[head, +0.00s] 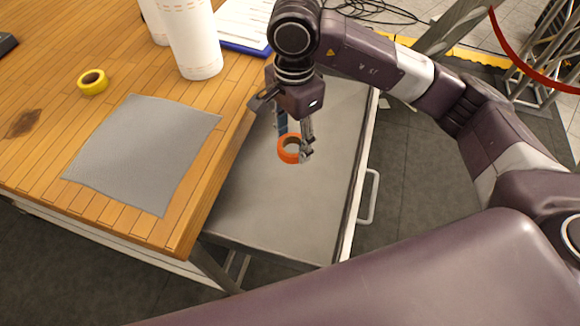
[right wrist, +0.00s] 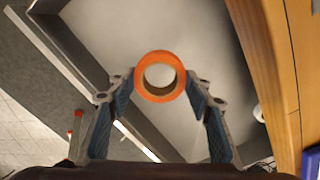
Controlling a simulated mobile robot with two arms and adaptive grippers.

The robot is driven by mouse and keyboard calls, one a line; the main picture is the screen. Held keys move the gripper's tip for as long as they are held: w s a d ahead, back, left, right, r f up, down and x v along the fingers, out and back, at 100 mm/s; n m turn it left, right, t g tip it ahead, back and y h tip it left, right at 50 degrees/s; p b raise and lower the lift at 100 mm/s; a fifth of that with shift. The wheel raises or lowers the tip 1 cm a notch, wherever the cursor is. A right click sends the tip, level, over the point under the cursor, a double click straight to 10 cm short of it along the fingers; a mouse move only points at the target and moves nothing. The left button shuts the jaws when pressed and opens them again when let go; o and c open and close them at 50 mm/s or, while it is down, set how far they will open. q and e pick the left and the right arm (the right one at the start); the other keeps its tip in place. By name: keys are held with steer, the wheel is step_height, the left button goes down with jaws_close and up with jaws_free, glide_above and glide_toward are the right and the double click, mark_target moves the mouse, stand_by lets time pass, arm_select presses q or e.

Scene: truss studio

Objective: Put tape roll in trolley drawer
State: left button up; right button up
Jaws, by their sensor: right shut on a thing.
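An orange tape roll (head: 289,148) is between the fingers of my right gripper (head: 294,150), which is shut on it. In the right wrist view, the tape roll (right wrist: 160,77) sits between the tips of the right gripper (right wrist: 160,85), its hole facing the camera. The trolley drawer (head: 270,215) is pulled out beside the wooden top, with a bare grey floor. The roll is over the drawer floor; the gap beneath it is hard to judge. My left gripper is not in view.
On the wooden worktop (head: 235,110) lie a grey cloth (head: 145,150) and a yellow tape roll (head: 92,82). White cylinders (head: 195,45) and a blue clipboard (head: 243,22) are at the back. The drawer's handle (head: 370,197) sticks out on the right.

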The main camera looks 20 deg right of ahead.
glide_above(293, 183)
step_height(293, 183, down, 9)
steer(key=shift+f+p, duration=0.15)
steer(key=shift+p, duration=0.3)
steer(key=shift+f, duration=0.5)
step_height(293, 183, down, 4)
steer(key=shift+r, duration=0.25)
steer(key=shift+f, duration=0.2)
steer(key=o, duration=1.2)
steer(key=shift+c, duration=0.2)
